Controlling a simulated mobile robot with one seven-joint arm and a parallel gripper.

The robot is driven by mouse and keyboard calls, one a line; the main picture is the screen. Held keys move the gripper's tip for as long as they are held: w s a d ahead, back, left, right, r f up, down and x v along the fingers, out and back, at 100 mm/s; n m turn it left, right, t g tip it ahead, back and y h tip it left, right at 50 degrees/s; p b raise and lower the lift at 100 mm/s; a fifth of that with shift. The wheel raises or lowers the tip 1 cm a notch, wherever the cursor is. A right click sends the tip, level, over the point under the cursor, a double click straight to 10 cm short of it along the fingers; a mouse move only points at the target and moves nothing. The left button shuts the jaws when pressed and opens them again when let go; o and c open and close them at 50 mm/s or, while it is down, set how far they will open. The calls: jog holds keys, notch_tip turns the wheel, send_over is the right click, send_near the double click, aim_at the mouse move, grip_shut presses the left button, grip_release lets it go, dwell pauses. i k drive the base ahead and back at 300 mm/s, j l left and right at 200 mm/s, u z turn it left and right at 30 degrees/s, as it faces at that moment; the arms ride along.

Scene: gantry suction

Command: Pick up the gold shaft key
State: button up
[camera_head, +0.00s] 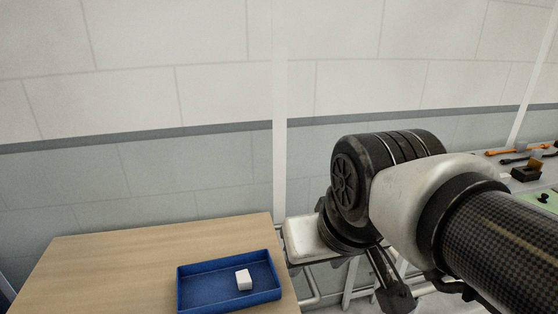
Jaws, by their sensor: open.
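I cannot make out a gold shaft key for certain in the head view. A small brownish piece (533,166) shows at a small black box (526,174) on the far right, too small to identify. My gripper (395,293) shows only in part, as dark finger parts below my wrist at the lower middle right. It is open, and nothing shows between its fingers. It is right of the blue tray and well left of the black box.
A wooden table (130,265) stands at the lower left, mostly bare. A blue tray (181,286) on it holds a white block (244,279). Orange-handled tools (503,152) lie on a surface at the far right, near a green panel (540,203). A wall stands behind.

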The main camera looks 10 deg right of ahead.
aim_at(535, 163)
jog(key=k+l+z, duration=0.25)
jog(key=z, duration=0.25)
jog(key=k+l+z, duration=0.35)
jog(key=z, duration=0.15)
jog(key=k+l+z, duration=0.2)
jog(key=l+z, duration=0.3)
